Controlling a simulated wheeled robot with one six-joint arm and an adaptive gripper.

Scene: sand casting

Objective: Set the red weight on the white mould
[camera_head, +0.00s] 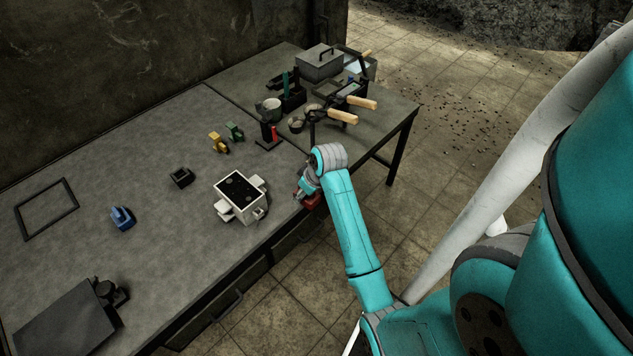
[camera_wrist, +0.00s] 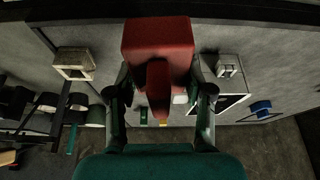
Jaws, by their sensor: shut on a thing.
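The red weight (camera_head: 312,201) is in my gripper (camera_head: 305,187), near the table's front edge in the head view. In the wrist view the red weight (camera_wrist: 157,40) sits between the two fingers of my gripper (camera_wrist: 159,80), its narrow upright part toward the camera. The white mould (camera_head: 240,216) stands on the table just left of my gripper, with a dark top and side lugs. The white mould also shows in the wrist view (camera_wrist: 229,66), right of the red weight and partly behind a finger. The weight is apart from the mould.
A blue weight (camera_head: 122,218), a small black box (camera_head: 181,177), a yellow piece (camera_head: 217,142) and a green piece (camera_head: 235,132) stand on the table. A black frame (camera_head: 47,209) lies far left. Tools and a grey box (camera_head: 320,64) crowd the back right.

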